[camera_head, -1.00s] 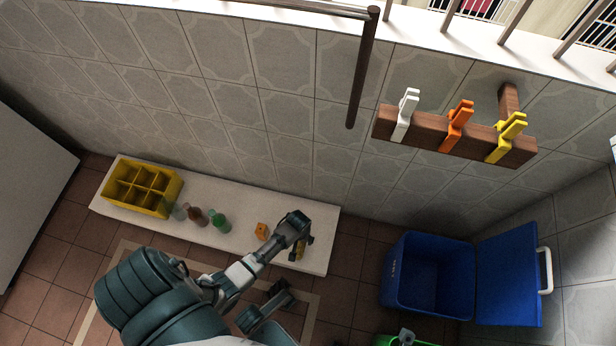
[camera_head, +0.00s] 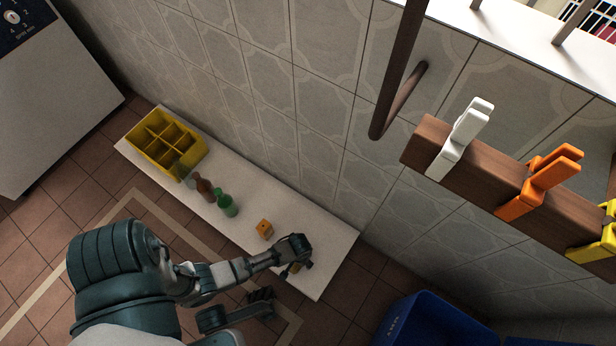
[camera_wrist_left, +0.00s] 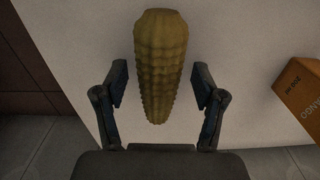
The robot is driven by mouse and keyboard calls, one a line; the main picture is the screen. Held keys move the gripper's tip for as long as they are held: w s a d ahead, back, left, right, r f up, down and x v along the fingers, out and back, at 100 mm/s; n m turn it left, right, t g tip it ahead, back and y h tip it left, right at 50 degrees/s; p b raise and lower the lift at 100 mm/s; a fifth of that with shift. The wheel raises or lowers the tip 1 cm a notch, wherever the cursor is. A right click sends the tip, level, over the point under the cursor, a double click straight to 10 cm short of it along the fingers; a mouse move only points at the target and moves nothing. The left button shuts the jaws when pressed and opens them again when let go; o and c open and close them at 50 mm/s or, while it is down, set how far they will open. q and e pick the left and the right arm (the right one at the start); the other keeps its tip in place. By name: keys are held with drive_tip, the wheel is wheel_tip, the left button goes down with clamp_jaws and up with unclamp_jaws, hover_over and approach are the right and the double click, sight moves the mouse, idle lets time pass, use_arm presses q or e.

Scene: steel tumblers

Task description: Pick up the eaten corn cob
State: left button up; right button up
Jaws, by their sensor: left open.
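The eaten corn cob (camera_wrist_left: 160,65) is dull yellow-green and ridged, and it lies on the white surface in the wrist view. Its wide end points away from me and its narrow end points toward my palm. My left gripper (camera_wrist_left: 160,92) is open, with one finger on each side of the cob's lower half and a visible gap on both sides. In the head view my left gripper (camera_head: 293,249) is over the near right end of the white bench (camera_head: 325,235), and it partly hides the cob (camera_head: 285,273).
An orange box (camera_head: 265,229) stands close beside the gripper; it also shows in the wrist view (camera_wrist_left: 303,95). Several bottles, including a green one (camera_head: 227,205), and a yellow divided crate (camera_head: 165,143) are farther left. A blue bin (camera_head: 425,322) stands at lower right.

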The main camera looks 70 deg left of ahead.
use_arm(q)
drive_tip(key=shift+w+r, duration=0.1)
drive_tip(key=shift+r, duration=0.05)
drive_tip(key=c, duration=1.2)
drive_tip(key=shift+c, duration=0.2)
